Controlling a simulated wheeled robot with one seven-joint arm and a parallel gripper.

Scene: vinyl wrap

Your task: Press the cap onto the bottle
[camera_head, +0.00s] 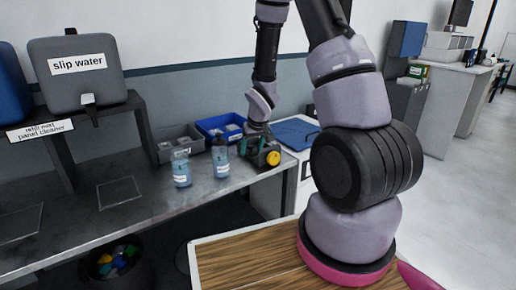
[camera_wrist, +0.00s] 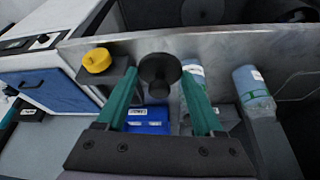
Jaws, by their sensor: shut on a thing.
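My gripper (camera_wrist: 158,82) has teal fingers on either side of a dark round piece with a short stem, which looks like the cap (camera_wrist: 160,68). It is shut on this piece. In the head view my gripper (camera_head: 243,147) is low over the right end of the bench, just right of the bottles. One blue bottle (camera_head: 220,162) with a dark top stands nearest to it. Another blue bottle (camera_head: 181,170) stands further left. Both are upright. The wrist view shows one bottle (camera_wrist: 193,70) partly behind a finger and the other bottle (camera_wrist: 252,85) further right.
A yellow round piece on a dark block (camera_head: 273,158) is close beside my gripper. A blue bin (camera_head: 212,124) and a grey bin (camera_head: 178,138) stand behind the bottles. A slip water tank (camera_head: 78,75) is on a shelf at left. The bench (camera_head: 135,215) front is mostly clear.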

